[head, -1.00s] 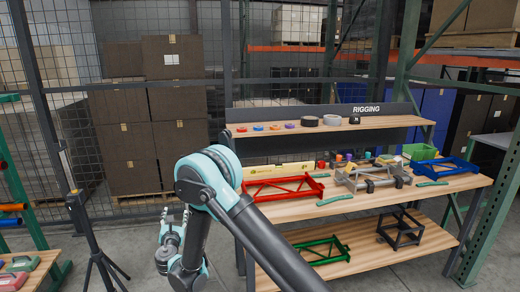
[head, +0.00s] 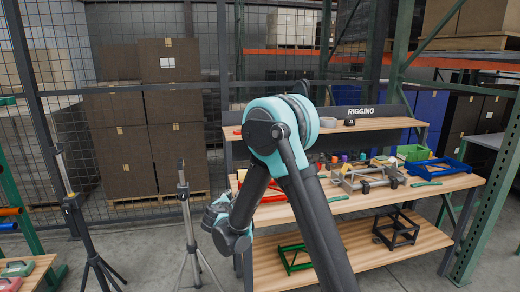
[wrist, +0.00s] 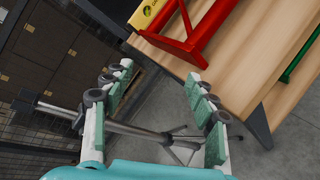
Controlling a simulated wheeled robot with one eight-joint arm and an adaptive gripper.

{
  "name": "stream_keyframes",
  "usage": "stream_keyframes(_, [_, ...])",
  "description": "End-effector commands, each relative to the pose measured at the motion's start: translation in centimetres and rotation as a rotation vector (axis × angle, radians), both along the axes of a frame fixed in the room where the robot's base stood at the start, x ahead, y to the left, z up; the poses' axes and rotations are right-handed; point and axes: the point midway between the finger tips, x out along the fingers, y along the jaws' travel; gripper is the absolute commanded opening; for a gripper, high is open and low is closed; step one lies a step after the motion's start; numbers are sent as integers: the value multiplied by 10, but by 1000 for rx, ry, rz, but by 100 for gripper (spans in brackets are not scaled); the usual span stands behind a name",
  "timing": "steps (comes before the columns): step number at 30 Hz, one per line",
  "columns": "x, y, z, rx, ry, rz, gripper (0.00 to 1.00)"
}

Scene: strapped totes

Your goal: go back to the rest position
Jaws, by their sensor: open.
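My gripper (wrist: 158,88) is open and empty in the wrist view, its two padded fingers spread apart. Between and beyond the fingers I see a grey tripod stand and bare floor, with the bench edge close by on the right. In the head view my arm rises in front of the rigging bench and bends at a teal joint.
The rigging bench (head: 455,184) holds red, grey and blue frames (head: 437,168); a green frame (head: 293,258) and a black frame (head: 398,230) sit on its lower shelf. A second tripod (head: 92,235) stands left. Stacked boxes (head: 122,160) are behind mesh.

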Motion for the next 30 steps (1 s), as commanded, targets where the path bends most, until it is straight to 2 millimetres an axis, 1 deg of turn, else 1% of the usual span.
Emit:
stream_keyframes(1, [-3, -31, 5, 66, 30, -61, 58])
stream_keyframes(2, [-6, -47, 6, 109, 48, -98, 58])
stream_keyframes(3, [-11, -69, 7, 167, 73, -147, 58])
stream_keyframes(5, [-21, -98, 8, 254, 106, -221, 58])
stream_keyframes(6, [-28, -118, 8, 311, 126, -272, 58])
stream_keyframes(8, [-42, -146, 8, 398, 155, -348, 58])
stream_keyframes(9, [-52, -163, 7, 455, 173, -401, 58])
stream_keyframes(11, [-68, -188, 6, 542, 199, -478, 58])
stream_keyframes(12, [-80, -203, 5, 599, 214, -531, 58])
stream_keyframes(14, [-99, -224, 2, 686, 236, -612, 58])
stream_keyframes(15, [-113, -237, 0, 745, 249, -664, 58])
stream_keyframes(17, [-134, -254, -3, 830, 269, -746, 58])
stream_keyframes(18, [-148, -264, -6, 888, 279, -798, 58])
stream_keyframes(20, [-171, -278, -10, 974, 295, -882, 58])
stream_keyframes(22, [-198, -290, -16, 1074, 310, -976, 58])
stream_keyframes(23, [-209, -295, -18, 1117, 317, -1017, 58])
stream_keyframes(24, [-225, -300, -22, 1174, 326, -1071, 58])
stream_keyframes(26, [-247, -305, -27, 1258, 335, -1150, 58])
stream_keyframes(27, [-261, -307, -31, 1311, 343, -1201, 58])
stream_keyframes(30, [-292, -309, -39, 1428, 356, -1310, 58])
